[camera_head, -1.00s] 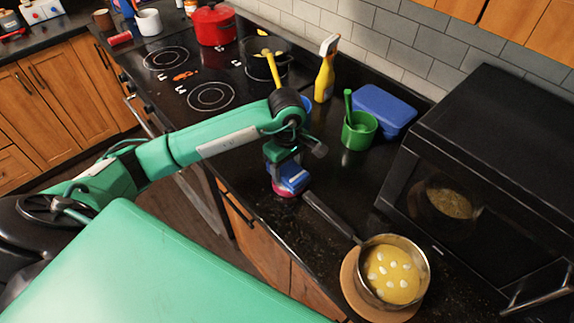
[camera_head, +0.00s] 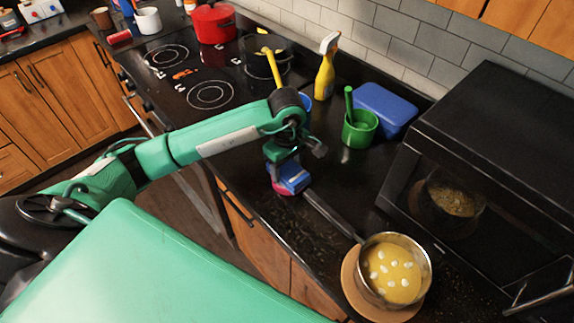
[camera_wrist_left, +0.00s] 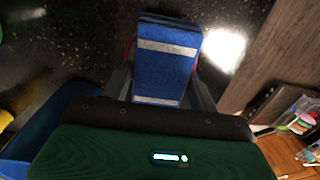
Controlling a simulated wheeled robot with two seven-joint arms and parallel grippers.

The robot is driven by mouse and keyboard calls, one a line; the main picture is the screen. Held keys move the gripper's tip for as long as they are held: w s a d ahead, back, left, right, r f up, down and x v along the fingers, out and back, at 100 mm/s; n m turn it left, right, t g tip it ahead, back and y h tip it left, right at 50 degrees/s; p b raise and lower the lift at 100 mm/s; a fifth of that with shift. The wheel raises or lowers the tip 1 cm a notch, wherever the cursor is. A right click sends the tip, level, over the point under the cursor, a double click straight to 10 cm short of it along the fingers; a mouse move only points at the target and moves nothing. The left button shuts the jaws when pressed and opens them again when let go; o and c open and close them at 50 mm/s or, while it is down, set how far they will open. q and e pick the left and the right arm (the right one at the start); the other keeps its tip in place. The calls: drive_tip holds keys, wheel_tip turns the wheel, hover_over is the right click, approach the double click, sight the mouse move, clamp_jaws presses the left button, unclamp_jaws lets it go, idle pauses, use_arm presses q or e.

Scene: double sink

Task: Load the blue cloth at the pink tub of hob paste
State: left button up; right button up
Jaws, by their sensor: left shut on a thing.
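My left gripper (camera_head: 286,176) is shut on the blue cloth (camera_head: 294,178), a folded pad with pale stripes. The cloth also shows between the fingers in the left wrist view (camera_wrist_left: 165,68). The pink tub (camera_head: 281,188) is on the counter's front edge, directly below the cloth and mostly hidden by it and the gripper. The cloth looks to be at or in the tub's mouth, but I cannot tell how deep. In the left wrist view only thin reddish slivers of the rim show beside the cloth. My right gripper is not in view.
A saucepan of yellow food (camera_head: 391,269) stands on a round wooden board (camera_head: 353,290), its handle reaching close to the tub. A green pot (camera_head: 359,130), a blue box (camera_head: 385,108) and a yellow spray bottle (camera_head: 325,74) stand behind. The microwave (camera_head: 470,170) is at right.

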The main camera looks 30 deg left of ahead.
sight(287, 167)
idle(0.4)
use_arm(q)
drive_tip(key=shift+f+b, duration=0.15)
drive_tip(key=shift+b, duration=0.25)
idle(1.0)
wheel_tip(287, 167, up, 2)
drive_tip(key=shift+r+p, duration=0.1)
drive_tip(key=shift+p, duration=0.35)
drive_tip(key=shift+r+p, duration=0.7)
drive_tip(key=shift+r, duration=1.75)
